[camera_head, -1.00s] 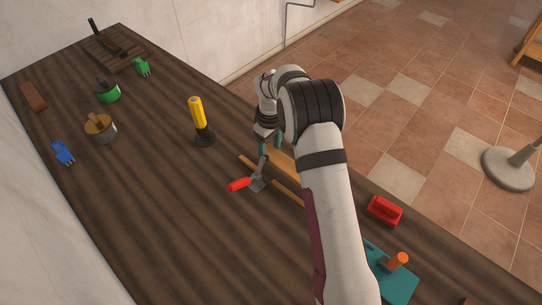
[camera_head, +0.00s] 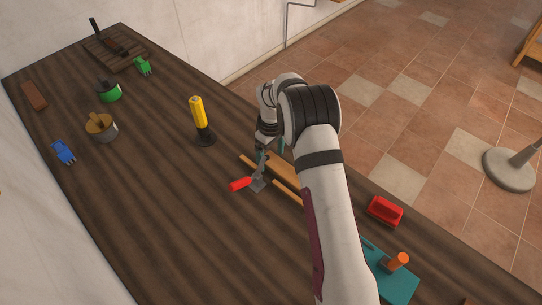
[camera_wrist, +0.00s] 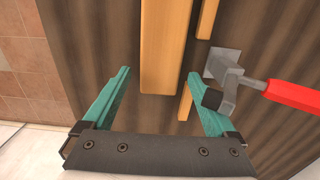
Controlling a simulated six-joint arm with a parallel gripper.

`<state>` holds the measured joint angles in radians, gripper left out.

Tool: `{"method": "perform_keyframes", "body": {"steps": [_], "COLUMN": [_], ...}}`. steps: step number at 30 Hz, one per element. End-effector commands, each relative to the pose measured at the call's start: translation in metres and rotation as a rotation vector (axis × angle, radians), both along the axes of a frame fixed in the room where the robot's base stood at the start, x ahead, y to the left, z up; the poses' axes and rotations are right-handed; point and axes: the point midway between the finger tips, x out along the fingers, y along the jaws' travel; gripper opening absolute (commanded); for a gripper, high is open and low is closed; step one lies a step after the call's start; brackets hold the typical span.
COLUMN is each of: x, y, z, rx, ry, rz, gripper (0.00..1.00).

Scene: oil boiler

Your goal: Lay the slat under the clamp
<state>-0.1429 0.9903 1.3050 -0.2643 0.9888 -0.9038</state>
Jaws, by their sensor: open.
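The slat (camera_head: 284,166) is a wide tan board lying on the dark wooden bench, partly hidden by my arm in the head view. In the wrist view the slat (camera_wrist: 164,45) has its near end between my fingers, with a gap on each side. The clamp (camera_head: 258,182) has a grey metal base and a red handle. In the wrist view the clamp (camera_wrist: 222,66) stands right of the slat, close to my right finger. The slat is beside it, not under its arm. My gripper (camera_wrist: 159,73) is open and empty; it also shows in the head view (camera_head: 262,156).
Two thin wooden strips (camera_head: 287,193) lie alongside the slat near the clamp. A yellow-handled tool (camera_head: 199,115) stands left of my gripper. A red block-like item (camera_head: 385,210) and a teal board (camera_head: 399,283) lie to the right.

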Motion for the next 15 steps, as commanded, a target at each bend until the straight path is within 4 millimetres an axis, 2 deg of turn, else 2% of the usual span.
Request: {"method": "perform_keyframes", "body": {"steps": [9, 12, 15], "x": [0.001, 0.001, 0.000], "y": [0.000, 0.000, 0.000], "z": [0.085, 0.103, 0.113], "rx": [0.001, 0.000, 0.001], "ry": [-0.006, -0.004, -0.002], "rz": [0.000, 0.002, 0.001], "gripper": [0.92, 0.92, 0.92]}}
